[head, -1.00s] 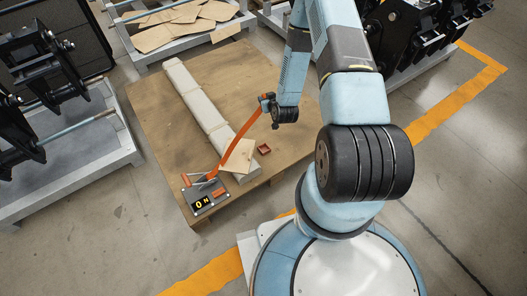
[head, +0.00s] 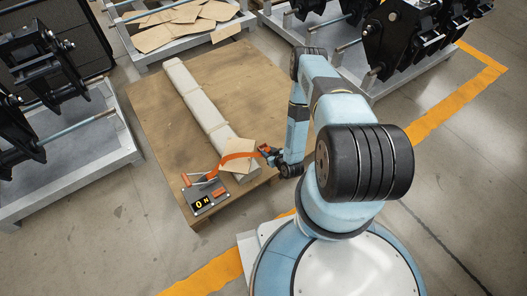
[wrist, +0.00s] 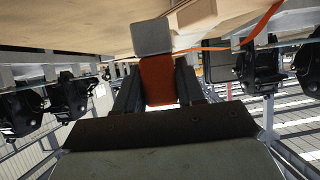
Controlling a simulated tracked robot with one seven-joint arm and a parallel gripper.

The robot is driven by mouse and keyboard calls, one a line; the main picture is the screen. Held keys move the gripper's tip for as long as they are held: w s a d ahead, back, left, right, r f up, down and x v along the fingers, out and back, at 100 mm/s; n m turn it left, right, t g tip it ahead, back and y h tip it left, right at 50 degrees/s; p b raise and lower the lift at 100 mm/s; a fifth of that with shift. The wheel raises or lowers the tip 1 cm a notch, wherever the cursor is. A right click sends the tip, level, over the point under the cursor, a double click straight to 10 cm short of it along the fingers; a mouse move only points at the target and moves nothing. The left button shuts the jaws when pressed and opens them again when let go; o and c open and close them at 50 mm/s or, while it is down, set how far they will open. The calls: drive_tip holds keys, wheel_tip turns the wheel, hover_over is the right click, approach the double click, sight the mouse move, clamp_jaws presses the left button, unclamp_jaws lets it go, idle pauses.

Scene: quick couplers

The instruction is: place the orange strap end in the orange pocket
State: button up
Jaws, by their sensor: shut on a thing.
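My gripper (head: 270,153) is low over the front right part of the table, shut on the orange strap end. In the wrist view the strap end (wrist: 158,80) shows as an orange piece between the two dark fingers, with a grey block at its tip. The orange strap (head: 236,157) curves from the ratchet device (head: 205,191) over the cardboard to my gripper; it also shows in the wrist view (wrist: 262,24). The small red-orange pocket cannot be made out clearly now; my gripper covers its place in the head view.
A long wrapped beam (head: 196,104) lies across the wooden table (head: 150,125), with a cardboard piece (head: 239,167) on its near end. The device has a display. Metal racks with black couplers (head: 400,35) stand left and right. The table's right side is clear.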

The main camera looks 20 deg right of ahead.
drive_tip(key=shift+f, duration=0.25)
drive_tip(key=w+f, duration=0.3)
drive_tip(key=w, duration=0.1)
drive_tip(key=w+d+f, duration=0.1)
drive_tip(key=w+f, duration=0.2)
drive_tip(key=w, duration=0.1)
drive_tip(key=w+f, duration=0.3)
drive_tip(key=w, duration=0.2)
drive_tip(key=shift+d+f, duration=0.1)
drive_tip(key=shift+d, duration=0.3)
drive_tip(key=shift+w+f, duration=0.15)
drive_tip(key=shift+f, duration=0.2)
drive_tip(key=shift+w+f, duration=0.1)
drive_tip(key=shift+f, duration=1.45)
drive_tip(key=o, duration=1.1)
